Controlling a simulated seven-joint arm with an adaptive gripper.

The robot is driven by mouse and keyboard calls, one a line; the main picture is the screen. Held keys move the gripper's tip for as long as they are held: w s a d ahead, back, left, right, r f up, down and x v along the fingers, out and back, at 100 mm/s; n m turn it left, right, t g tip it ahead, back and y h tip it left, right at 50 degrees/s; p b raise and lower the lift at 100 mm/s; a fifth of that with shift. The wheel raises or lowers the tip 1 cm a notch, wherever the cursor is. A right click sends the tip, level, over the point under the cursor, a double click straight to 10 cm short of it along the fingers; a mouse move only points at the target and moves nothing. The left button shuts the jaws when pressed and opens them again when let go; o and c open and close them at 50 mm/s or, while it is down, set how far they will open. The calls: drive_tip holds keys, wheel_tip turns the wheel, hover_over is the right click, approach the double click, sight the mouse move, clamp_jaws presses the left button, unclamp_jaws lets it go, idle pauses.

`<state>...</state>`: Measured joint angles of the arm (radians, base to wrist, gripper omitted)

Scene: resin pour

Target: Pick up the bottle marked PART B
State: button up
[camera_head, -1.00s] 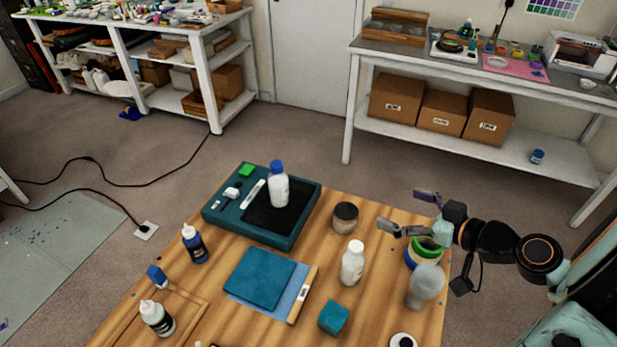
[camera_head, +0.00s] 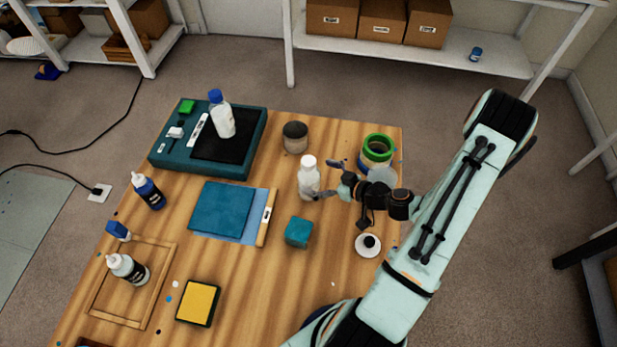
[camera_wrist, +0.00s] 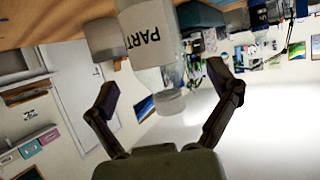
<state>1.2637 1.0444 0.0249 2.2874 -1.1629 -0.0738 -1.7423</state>
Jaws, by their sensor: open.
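A white bottle with a white cap (camera_head: 308,178) stands upright on the wooden table, right of the blue pad. In the wrist view this bottle (camera_wrist: 151,38) appears upside down, its label reading "PART"; the letter after it cannot be read. My gripper (camera_head: 329,179) is open and empty, close to the bottle's right side at about its height. In the wrist view, my gripper's fingers (camera_wrist: 163,84) are spread to either side of the bottle's cap end. I cannot tell whether they touch it. Another white bottle with a blue cap (camera_head: 221,119) stands on the teal-framed black platform.
A grey-brown jar (camera_head: 295,138) stands behind the white-capped bottle; green and yellow tape rolls (camera_head: 375,152) and a clear cup (camera_head: 383,175) are behind my wrist. A teal cube (camera_head: 298,232) sits in front.

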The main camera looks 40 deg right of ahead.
drive_tip(key=shift+x, duration=1.4)
drive_tip(key=shift+c, duration=0.3)
drive_tip(key=c, duration=1.3)
